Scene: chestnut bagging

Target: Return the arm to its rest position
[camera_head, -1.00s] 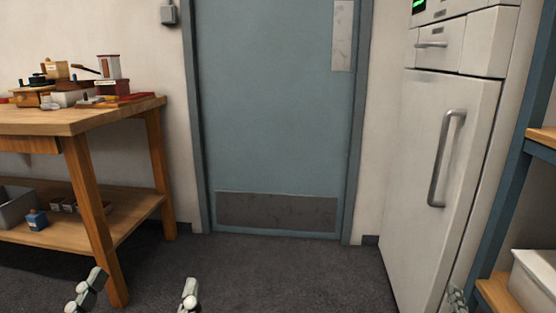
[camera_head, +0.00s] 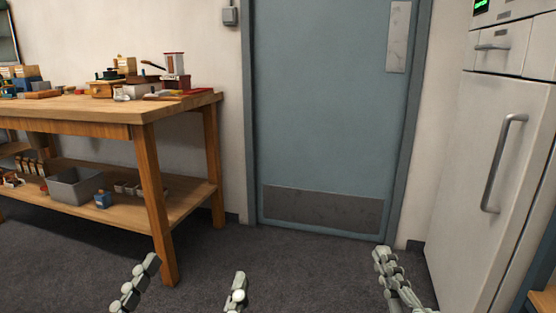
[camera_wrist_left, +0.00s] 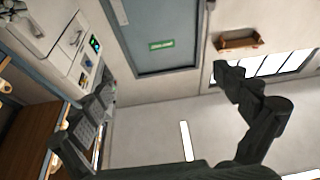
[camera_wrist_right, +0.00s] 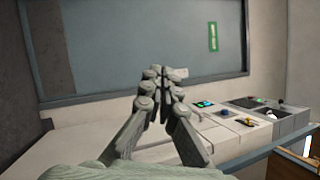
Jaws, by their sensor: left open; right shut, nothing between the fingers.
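My left gripper (camera_head: 196,268) shows at the bottom of the head view, its two fingers wide apart with nothing between them. In the left wrist view its spread dark fingers (camera_wrist_left: 163,80) frame the door and wall. My right gripper (camera_head: 382,256) shows at the bottom right of the head view, its fingers together. In the right wrist view the fingertips (camera_wrist_right: 160,74) meet with nothing held. Both grippers are in free air in front of the floor, apart from the furniture. Most of both arms is out of the head view.
A wooden workbench (camera_head: 110,115) with boxes and tools stands at the left, a grey bin (camera_head: 75,188) on its lower shelf. A blue-grey door (camera_head: 325,110) is straight ahead. A white fridge-like cabinet (camera_head: 478,170) stands at the right. The dark floor (camera_head: 300,265) between them is clear.

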